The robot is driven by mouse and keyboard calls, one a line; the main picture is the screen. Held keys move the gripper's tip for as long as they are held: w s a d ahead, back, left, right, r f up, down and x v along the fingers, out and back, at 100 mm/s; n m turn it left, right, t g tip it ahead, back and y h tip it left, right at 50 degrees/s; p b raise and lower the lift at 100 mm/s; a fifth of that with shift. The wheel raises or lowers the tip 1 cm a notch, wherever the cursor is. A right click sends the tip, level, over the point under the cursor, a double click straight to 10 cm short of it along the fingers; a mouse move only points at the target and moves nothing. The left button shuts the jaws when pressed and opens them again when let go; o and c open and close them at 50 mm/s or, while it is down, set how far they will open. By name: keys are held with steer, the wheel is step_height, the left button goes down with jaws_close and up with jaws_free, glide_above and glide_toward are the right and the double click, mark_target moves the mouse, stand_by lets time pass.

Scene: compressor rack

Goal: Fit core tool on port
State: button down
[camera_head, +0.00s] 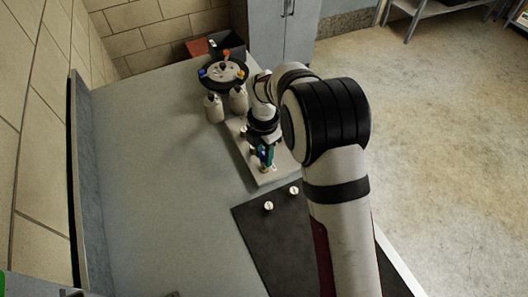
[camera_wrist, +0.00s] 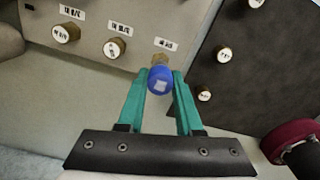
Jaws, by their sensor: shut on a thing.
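My gripper (camera_wrist: 160,84) has two teal fingers shut on the blue core tool (camera_wrist: 161,79), which shows as a round blue end with a pale square mark. A brass port (camera_wrist: 158,60) on the pale panel (camera_wrist: 105,14) shows just beyond the tool, overlapping it in the wrist view. I cannot tell whether the tool is seated on the port or only close to it. In the head view my gripper (camera_head: 266,156) is low over the near end of the panel (camera_head: 273,178); the tool is too small to make out there.
Two more labelled brass ports with white caps (camera_wrist: 66,33) (camera_wrist: 115,47) are left of this port. A dark mat (camera_head: 262,240) bears white caps (camera_head: 268,206). Grey bottles (camera_head: 213,108) and a round black tray (camera_head: 207,84) stand behind. The bench's left is clear.

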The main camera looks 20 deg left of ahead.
steer(key=shift+f, duration=0.15)
stand_by(0.4)
steer(key=shift+f, duration=0.5)
steer(key=shift+f, duration=0.2)
steer(key=shift+f, duration=0.4)
steer(key=c, duration=0.5)
jaws_free()
steer(key=shift+o, duration=0.2)
steer(key=o, duration=0.4)
steer(key=shift+c, duration=0.2)
